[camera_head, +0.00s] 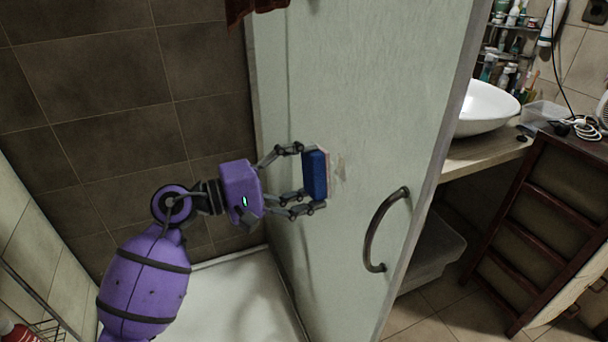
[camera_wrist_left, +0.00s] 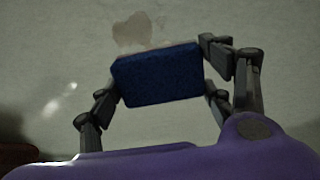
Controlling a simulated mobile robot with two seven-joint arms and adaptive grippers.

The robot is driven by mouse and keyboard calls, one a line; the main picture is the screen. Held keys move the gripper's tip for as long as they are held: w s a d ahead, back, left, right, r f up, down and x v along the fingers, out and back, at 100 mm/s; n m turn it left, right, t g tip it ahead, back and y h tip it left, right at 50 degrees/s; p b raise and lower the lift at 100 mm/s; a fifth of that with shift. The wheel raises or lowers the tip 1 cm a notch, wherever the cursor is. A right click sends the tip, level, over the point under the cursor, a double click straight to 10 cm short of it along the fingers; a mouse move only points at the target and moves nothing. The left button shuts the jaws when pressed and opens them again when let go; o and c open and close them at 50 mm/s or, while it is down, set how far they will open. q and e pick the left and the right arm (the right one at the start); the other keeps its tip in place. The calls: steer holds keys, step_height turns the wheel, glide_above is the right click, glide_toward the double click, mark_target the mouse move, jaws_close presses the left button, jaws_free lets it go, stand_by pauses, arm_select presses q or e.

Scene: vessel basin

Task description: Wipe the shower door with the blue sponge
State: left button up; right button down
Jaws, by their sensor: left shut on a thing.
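The blue sponge (camera_head: 315,175) is held upright against or very close to the pale shower door (camera_head: 375,100) in the head view. My left gripper (camera_head: 306,178) is shut on it, with a finger above and fingers below. In the left wrist view the sponge (camera_wrist_left: 158,75) sits between the fingers of the gripper (camera_wrist_left: 165,80), slightly tilted, with the door surface (camera_wrist_left: 60,45) behind it. A brownish smudge (camera_head: 340,165) is on the door just right of the sponge; it also shows above the sponge in the wrist view (camera_wrist_left: 132,30). My right gripper is out of view.
A curved dark handle (camera_head: 373,235) sticks out of the door, to the lower right of the sponge. A white shower tray (camera_head: 230,300) lies below my arm. Dark tiled wall (camera_head: 110,130) stands behind. Beyond the door are a white basin (camera_head: 487,108) and a wooden rack (camera_head: 540,215).

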arm_select(q)
steer(key=shift+w+d, duration=0.25)
steer(key=shift+d, duration=0.3)
